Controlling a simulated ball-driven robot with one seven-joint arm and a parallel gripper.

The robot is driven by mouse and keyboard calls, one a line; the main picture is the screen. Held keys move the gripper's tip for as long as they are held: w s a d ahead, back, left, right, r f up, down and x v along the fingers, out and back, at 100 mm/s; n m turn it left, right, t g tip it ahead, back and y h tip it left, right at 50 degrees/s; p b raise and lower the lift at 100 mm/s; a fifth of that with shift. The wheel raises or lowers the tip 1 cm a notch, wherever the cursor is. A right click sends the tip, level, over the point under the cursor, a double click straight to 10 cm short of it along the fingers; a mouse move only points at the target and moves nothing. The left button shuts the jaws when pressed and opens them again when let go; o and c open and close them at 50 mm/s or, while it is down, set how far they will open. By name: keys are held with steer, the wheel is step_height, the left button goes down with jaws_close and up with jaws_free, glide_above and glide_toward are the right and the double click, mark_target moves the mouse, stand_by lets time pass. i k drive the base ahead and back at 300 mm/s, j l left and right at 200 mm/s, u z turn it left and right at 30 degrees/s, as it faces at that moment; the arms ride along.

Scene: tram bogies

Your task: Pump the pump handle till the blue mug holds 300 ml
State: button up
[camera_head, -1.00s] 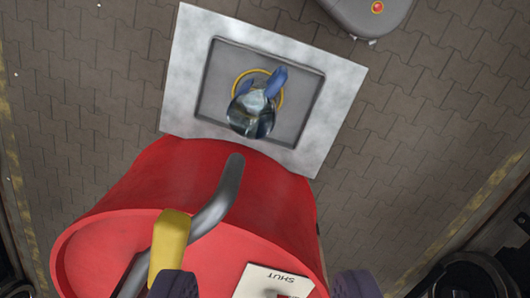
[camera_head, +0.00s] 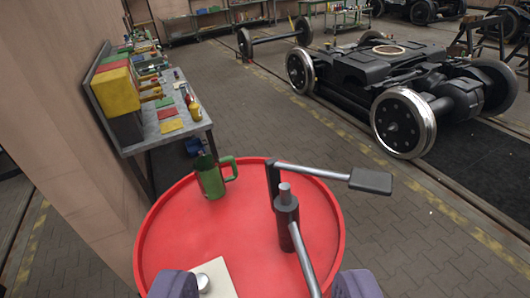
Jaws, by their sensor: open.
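A pump (camera_head: 287,218) with a dark upright body stands on top of a red drum (camera_head: 165,262). Its handle (camera_head: 325,173) is an arm running level to the right, ending in a dark flat grip (camera_head: 370,181). A grey pipe (camera_head: 304,258) runs down from the pump toward the bottom edge of the picture. The blue mug does not show now. A green mug (camera_head: 211,181) stands upright on the drum, left of the pump. My gripper (camera_head: 265,285) is open, its two purple fingers apart at the bottom edge, and does not touch the handle.
A white plate with a round knob (camera_head: 218,281) lies on the drum top. A workbench (camera_head: 165,110) with bins and tools stands at the left wall. A wheeled bogie (camera_head: 395,85) stands at the back right. The paved floor right of the drum is clear.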

mark_target(376, 182)
steer(key=k+l+u, duration=0.15)
steer(key=k+l, duration=0.2)
steer(key=k, duration=0.15)
steer(key=k+l+u, duration=0.15)
steer(key=k+l, duration=0.15)
steer(key=k, duration=0.2)
